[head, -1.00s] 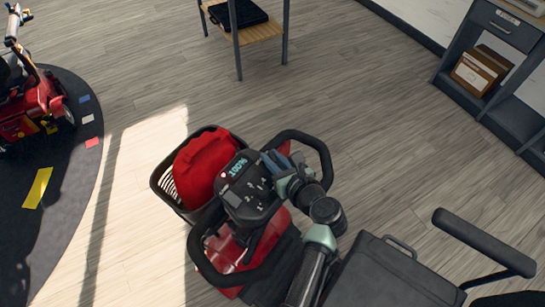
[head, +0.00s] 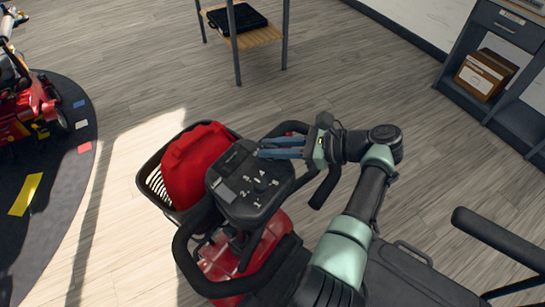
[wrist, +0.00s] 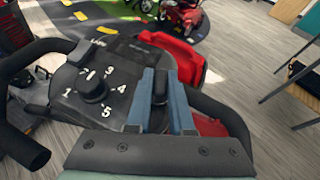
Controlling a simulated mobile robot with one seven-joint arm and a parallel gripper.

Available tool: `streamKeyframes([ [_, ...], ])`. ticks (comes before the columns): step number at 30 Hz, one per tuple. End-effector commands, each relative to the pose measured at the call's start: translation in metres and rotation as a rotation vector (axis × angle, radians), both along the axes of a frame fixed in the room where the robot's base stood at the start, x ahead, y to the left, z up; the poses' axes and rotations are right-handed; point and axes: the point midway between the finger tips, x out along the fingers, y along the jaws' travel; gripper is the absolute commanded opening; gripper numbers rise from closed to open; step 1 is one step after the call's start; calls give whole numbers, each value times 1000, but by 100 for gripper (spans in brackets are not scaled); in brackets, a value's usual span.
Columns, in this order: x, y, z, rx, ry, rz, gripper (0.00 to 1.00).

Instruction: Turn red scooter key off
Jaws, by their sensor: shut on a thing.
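The red scooter (head: 228,262) stands in the middle of the head view with its black control console (head: 250,197) facing up. In the wrist view the console (wrist: 65,100) has a round speed dial (wrist: 92,88) marked 1 to 5. My gripper (head: 264,153) is at the console's right edge, its blue fingers level. In the wrist view my gripper (wrist: 161,80) is shut on a small dark piece, the key (wrist: 160,90). The key slot is hidden by the fingers. The console screen (head: 233,160) looks dark in the head view.
A black handlebar loop (head: 183,262) curves around the console. A basket (head: 155,188) with a red bag (head: 194,163) is at the front. A wooden side table (head: 250,38), a grey shelf (head: 505,75) and another red scooter (head: 30,105) stand farther off. The floor between is clear.

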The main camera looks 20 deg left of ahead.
Motion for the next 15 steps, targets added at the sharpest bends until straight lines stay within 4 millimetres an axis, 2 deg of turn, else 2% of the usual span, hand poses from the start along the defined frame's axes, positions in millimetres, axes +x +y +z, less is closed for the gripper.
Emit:
streamKeyframes([
  [1, 1, 0, -6, -1, -6, 28, 0],
  [15, 0, 0, -2, -9, -27, 173, 0],
])
